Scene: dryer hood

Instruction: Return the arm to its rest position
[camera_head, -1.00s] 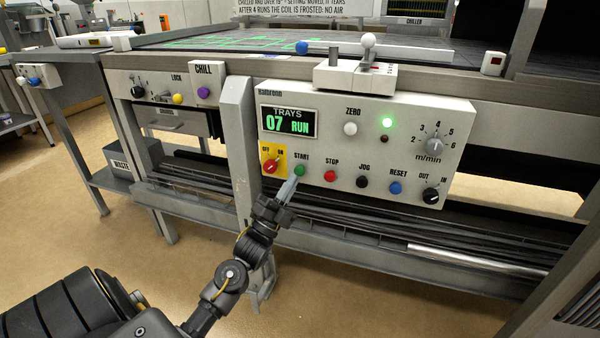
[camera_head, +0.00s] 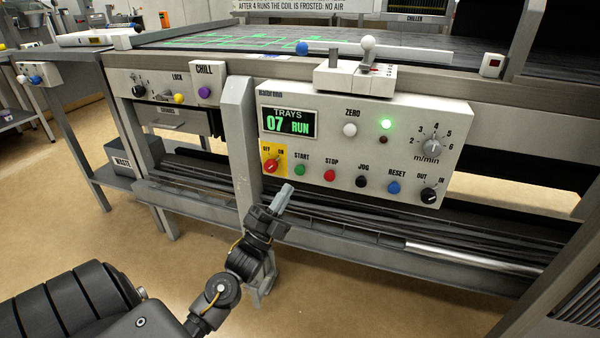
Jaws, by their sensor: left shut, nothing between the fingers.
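My left gripper (camera_head: 284,194) is shut and empty. It stands in front of the machine, just below the control panel (camera_head: 448,112), apart from the buttons as far as I can see. The green START button (camera_head: 300,169) shows uncovered above and to the right of its tip. The panel display (camera_head: 288,122) reads TRAYS 07 RUN. A green lamp (camera_head: 387,124) is lit at the panel's upper right. The red OFF/ON switch (camera_head: 270,166) sits on a yellow plate left of START. My right gripper is not in view.
A metal post (camera_head: 240,140) stands left of the panel, close to my left gripper. A long metal rail (camera_head: 330,237) runs below the panel. A grey WASTE bin (camera_head: 137,158) stands on a shelf at the left. The floor (camera_head: 110,240) at the lower left is open.

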